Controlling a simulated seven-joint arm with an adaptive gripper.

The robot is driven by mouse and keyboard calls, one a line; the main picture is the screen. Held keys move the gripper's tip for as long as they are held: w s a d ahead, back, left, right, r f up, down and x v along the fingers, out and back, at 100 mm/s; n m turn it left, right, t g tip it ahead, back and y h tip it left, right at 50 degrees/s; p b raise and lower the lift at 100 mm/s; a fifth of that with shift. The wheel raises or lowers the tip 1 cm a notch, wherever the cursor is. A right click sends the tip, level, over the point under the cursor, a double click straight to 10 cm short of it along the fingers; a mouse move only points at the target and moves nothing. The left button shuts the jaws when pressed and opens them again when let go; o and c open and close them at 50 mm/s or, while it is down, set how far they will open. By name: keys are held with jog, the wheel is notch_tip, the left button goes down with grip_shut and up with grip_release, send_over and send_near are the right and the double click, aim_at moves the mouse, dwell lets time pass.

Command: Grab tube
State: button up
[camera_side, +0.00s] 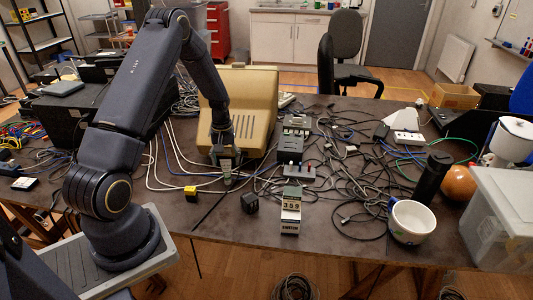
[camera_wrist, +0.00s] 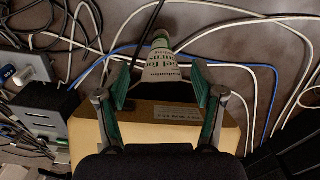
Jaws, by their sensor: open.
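The tube (camera_wrist: 160,68) is white and printed with dark lettering. In the wrist view it lies between the two green finger pads of my gripper (camera_wrist: 164,72), its narrow end pointing away toward the top. The pads stand apart on its left and right, with visible gaps, so my gripper is open around its near part. In the side view my gripper (camera_side: 226,156) reaches down to the table in front of the beige monitor. The tube (camera_side: 227,177) shows there only as a small pale shape at the fingers, partly hidden. Contact with the pads is not visible.
The beige monitor (camera_side: 238,110) stands close behind my gripper. White and blue cables run around the tube. A cable tangle (camera_side: 355,165) covers the table to the right.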

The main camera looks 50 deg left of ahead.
aim_at(226, 165)
jog(key=shift+a+f, duration=0.1)
jog(key=shift+f, duration=1.4)
jog(key=c, duration=1.1)
